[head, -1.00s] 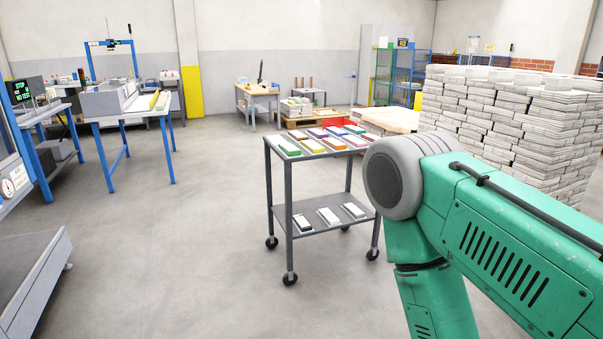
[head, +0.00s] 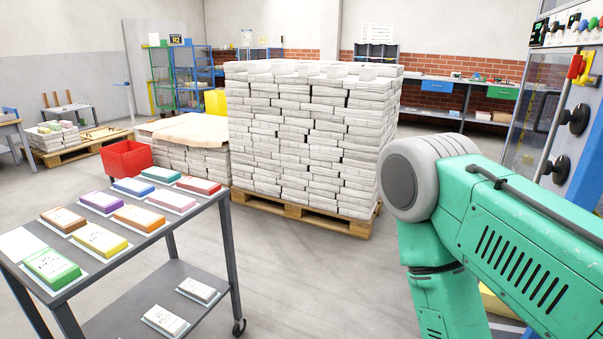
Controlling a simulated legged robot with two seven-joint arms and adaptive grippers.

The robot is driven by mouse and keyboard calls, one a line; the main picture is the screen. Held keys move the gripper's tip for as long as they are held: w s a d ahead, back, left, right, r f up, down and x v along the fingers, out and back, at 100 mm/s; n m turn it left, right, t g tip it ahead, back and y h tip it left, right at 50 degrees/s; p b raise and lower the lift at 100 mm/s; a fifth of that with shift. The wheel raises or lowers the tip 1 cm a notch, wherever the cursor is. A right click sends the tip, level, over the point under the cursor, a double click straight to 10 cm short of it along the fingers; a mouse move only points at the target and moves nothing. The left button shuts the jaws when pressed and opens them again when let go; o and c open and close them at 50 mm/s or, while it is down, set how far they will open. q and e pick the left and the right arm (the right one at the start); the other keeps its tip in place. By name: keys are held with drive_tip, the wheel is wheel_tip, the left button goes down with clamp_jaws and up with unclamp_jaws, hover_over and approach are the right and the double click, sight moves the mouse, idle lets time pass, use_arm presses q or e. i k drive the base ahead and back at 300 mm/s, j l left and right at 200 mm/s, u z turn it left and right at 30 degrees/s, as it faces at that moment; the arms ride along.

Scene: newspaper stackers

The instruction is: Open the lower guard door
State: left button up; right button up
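No guard door can be made out for certain in the head view. At the right edge stands part of a blue-framed machine (head: 591,150) with clear panels (head: 546,78). Neither of my grippers is in view, and my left arm does not show.
A grey cart (head: 226,245) with colored packs stands close at the lower left. A tall newspaper stack (head: 310,140) on a pallet (head: 340,219) stands ahead, beside a lower covered stack (head: 185,130) and a red bin (head: 126,158). Floor between cart and arm (head: 320,270) is clear.

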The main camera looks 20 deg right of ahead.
sight(567, 89)
drive_tip(key=i+l+z, duration=0.1)
drive_tip(key=i+z, duration=0.15)
drive_tip(key=z, duration=0.2)
drive_tip(key=i+z, duration=0.2)
drive_tip(key=z, duration=0.25)
drive_tip(key=i+j+z, duration=0.1)
drive_tip(key=i+z, duration=0.15)
drive_tip(key=z, duration=0.15)
drive_tip(key=i+j+z, duration=0.15)
drive_tip(key=z, duration=0.3)
drive_tip(key=i+j+z, duration=0.25)
drive_tip(key=z, duration=0.2)
